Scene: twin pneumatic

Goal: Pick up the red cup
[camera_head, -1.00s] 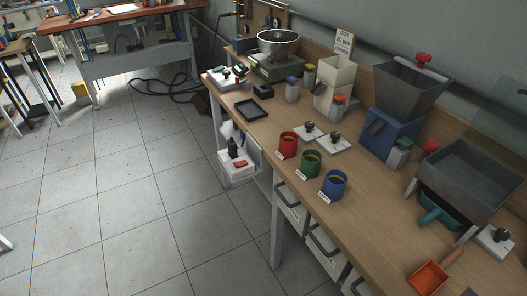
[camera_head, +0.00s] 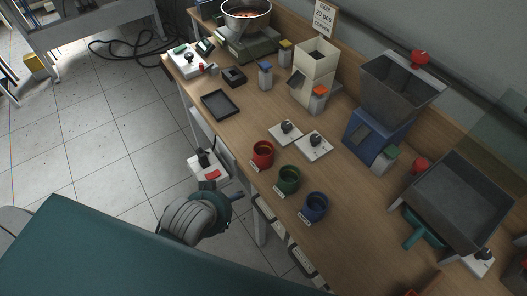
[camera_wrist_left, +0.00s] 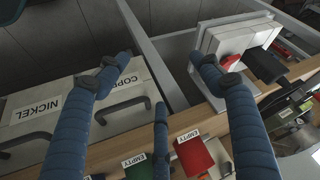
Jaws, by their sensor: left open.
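The red cup (camera_head: 263,156) stands upright near the front edge of the workbench, at the left end of a row with a green cup (camera_head: 289,180) and a blue cup (camera_head: 314,207). My right gripper is not in view.
A black tray (camera_head: 220,105) lies further left. A grey hopper on a blue base (camera_head: 372,137) stands at right. Labelled drawers (camera_wrist_left: 105,110) sit below the bench edge.

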